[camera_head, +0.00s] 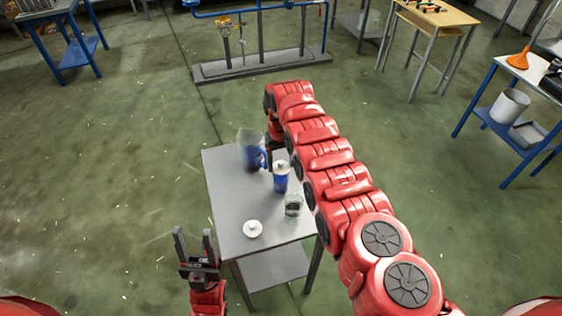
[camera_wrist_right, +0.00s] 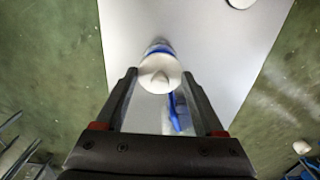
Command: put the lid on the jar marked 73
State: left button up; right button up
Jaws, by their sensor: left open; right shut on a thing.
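A blue jar (camera_head: 281,184) stands on the grey table (camera_head: 225,190), with a white knobbed lid (camera_head: 281,167) at its top. I cannot tell whether this lid rests on the jar or is just above it. My right gripper (camera_wrist_right: 160,75) is shut on the white lid, with its fingers at either side of the rim; the arm hides much of it in the head view. A clear jar (camera_head: 293,206) stands nearer me. A second white lid (camera_head: 253,228) lies on the table at the near left. No number is readable. My left gripper (camera_head: 197,248) is open and empty, left of the table.
A clear pitcher (camera_head: 250,150) with a blue handle stands at the far part of the table, close to the blue jar. My right arm runs along the table's right side. The table's left side is mostly clear. Other benches stand farther off.

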jog(key=shift+f+b, duration=0.5)
jog(key=shift+b, duration=0.15)
dwell(0.9)
dwell(0.4)
jog(key=o, duration=1.3)
jog(key=shift+r, duration=0.15)
jog(key=shift+r+p, duration=1.05)
jog(key=shift+r, duration=0.05)
jog(key=shift+r+p, duration=0.7)
jog(key=shift+r, duration=0.4)
jog(key=shift+r+p, duration=0.4)
jog(key=shift+r, duration=0.8)
